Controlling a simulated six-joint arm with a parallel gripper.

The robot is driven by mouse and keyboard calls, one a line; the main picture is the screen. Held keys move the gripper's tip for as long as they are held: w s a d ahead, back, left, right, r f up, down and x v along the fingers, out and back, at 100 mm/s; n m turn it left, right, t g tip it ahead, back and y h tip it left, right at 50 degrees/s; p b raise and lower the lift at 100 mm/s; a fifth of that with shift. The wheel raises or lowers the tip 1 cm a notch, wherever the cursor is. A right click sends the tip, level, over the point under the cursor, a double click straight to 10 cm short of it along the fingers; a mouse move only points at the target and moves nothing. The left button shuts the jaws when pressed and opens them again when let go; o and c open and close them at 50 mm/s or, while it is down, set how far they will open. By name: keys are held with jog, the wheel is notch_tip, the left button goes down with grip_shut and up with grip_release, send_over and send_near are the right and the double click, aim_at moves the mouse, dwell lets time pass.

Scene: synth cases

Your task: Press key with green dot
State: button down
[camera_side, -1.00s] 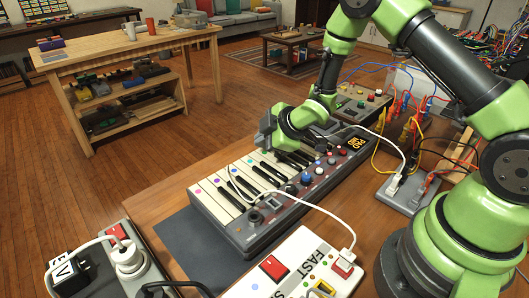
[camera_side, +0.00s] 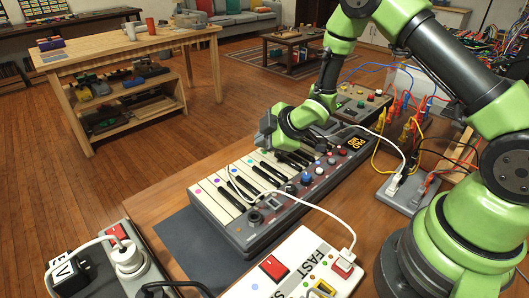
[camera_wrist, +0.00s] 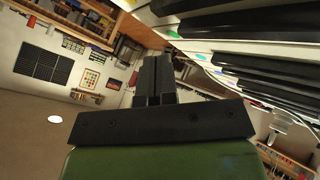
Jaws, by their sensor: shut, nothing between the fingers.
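The keyboard (camera_side: 250,241) lies on the wooden table in the side view, with a coloured dot on each of several white keys. My gripper (camera_side: 267,148) is over the far part of its keys, and its body hides some of them. In the wrist view, a green dot (camera_wrist: 173,34) shows on a white key up and to the right of my gripper (camera_wrist: 155,62). A cyan dot (camera_wrist: 200,56) and a blue dot (camera_wrist: 219,73) lie farther right along the row. The fingers are shut with nothing between them. I cannot tell whether the tips touch a key.
A white cable (camera_side: 310,207) loops over the keyboard. A white power strip (camera_side: 305,262) is in front and a grey one (camera_side: 130,262) at the lower left. A control box (camera_side: 358,103) stands behind. A dark mat (camera_side: 190,250) lies beside the keyboard.

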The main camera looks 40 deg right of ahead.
aim_at(264, 154)
dwell(0.7)
jog(key=shift+f, duration=0.4)
jog(key=shift+f, duration=0.8)
dwell(0.8)
jog(key=shift+r, duration=0.15)
dwell(0.4)
jog(key=shift+r, duration=0.9)
jog(key=shift+r, duration=2.4)
